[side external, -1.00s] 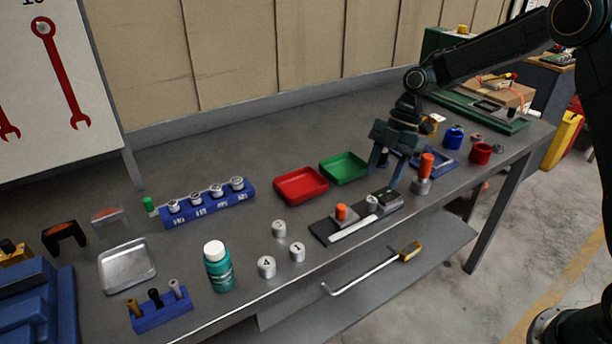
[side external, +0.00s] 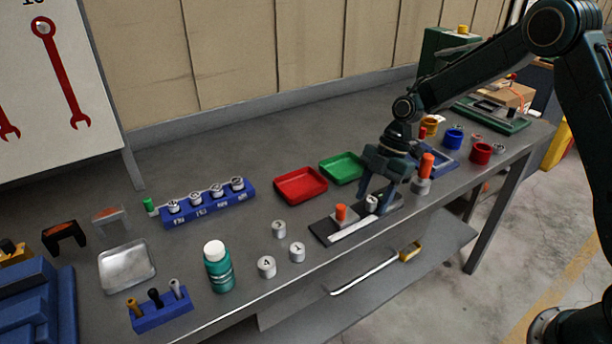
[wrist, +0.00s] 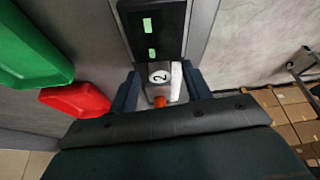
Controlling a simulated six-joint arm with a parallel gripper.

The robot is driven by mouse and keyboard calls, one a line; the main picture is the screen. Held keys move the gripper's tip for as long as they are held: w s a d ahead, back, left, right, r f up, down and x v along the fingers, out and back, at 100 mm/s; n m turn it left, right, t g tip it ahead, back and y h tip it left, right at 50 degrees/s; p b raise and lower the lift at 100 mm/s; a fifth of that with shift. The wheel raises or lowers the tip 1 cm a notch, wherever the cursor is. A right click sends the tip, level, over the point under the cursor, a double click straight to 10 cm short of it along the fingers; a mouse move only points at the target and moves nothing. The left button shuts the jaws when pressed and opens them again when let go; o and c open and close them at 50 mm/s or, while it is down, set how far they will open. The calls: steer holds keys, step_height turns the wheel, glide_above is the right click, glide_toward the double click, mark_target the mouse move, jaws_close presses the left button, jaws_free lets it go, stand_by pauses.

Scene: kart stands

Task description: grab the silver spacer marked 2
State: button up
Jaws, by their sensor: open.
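The silver spacer marked 2 (wrist: 159,77) stands upright on a dark plate (wrist: 135,30), its number facing up in the wrist view. In the side view the spacer (side external: 371,203) is on the dark plate's right part, beside a pale strip. My gripper (wrist: 161,88) is open, with one blue finger on each side of the spacer and gaps between them. In the side view my gripper (side external: 376,202) is low over the plate around the spacer. Whether the fingertips touch the plate cannot be told.
An orange-topped piece (side external: 340,212) stands left of the spacer; another orange-topped post (side external: 425,171) stands close to its right. Spacers marked 1 (side external: 297,251) and 4 (side external: 266,266) stand further left. Red (side external: 301,186) and green (side external: 344,168) trays lie behind. The table's front edge is near.

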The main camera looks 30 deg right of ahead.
mark_target(373, 199)
stand_by(0.4)
jaws_close()
steer(key=shift+r, duration=0.1)
step_height(373, 199, up, 20)
stand_by(0.9)
stand_by(0.6)
